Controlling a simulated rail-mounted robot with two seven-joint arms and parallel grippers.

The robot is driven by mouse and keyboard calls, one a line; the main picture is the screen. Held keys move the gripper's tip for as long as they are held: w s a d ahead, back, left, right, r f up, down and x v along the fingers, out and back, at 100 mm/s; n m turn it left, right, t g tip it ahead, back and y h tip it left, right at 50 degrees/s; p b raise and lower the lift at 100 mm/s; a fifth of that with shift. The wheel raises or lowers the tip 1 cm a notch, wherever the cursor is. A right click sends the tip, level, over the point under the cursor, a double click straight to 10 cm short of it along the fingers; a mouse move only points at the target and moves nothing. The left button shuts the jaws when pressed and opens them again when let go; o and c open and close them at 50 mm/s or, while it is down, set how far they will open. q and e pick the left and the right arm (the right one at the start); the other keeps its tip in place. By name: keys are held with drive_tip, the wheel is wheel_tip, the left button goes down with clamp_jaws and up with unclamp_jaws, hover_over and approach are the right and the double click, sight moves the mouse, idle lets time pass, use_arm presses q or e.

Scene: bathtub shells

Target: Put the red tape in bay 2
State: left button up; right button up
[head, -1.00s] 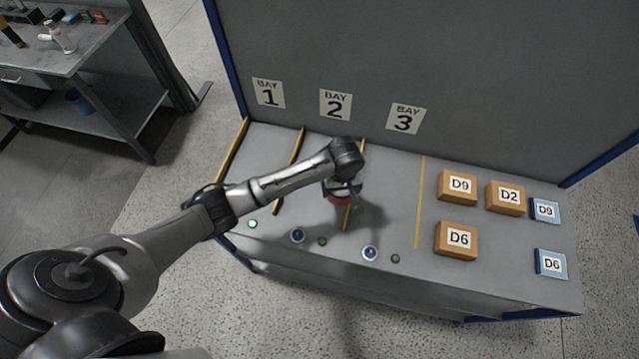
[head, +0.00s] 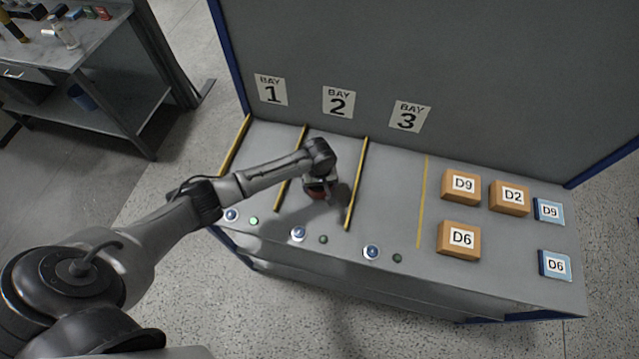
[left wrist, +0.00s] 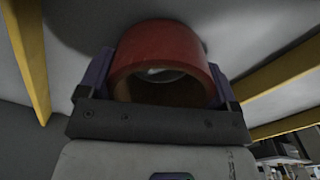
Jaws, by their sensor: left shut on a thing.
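My left gripper (head: 320,190) is shut on the red tape (head: 318,194), a roll that is mostly hidden by the gripper in the head view. In the left wrist view the red tape (left wrist: 165,55) sits between the two fingers of my left gripper (left wrist: 160,85). The roll is over bay 2 (head: 335,150), between two yellow divider strips. I cannot tell whether it touches the bench top. The bay 2 sign (head: 338,101) is on the grey back panel. My right gripper is not in view.
Yellow strips (head: 356,185) bound the bays. Round buttons (head: 298,234) and green lights line the front edge. Cardboard boxes (head: 461,239) and blue labelled boxes (head: 554,264) stand at the right. A separate workbench (head: 85,50) is at the upper left.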

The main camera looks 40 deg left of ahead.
use_arm(q)
drive_tip(key=shift+f, duration=0.2)
drive_tip(key=o, duration=0.8)
drive_tip(key=shift+c, duration=0.2)
wheel_tip(320, 180, up, 12)
drive_tip(key=p, duration=0.1)
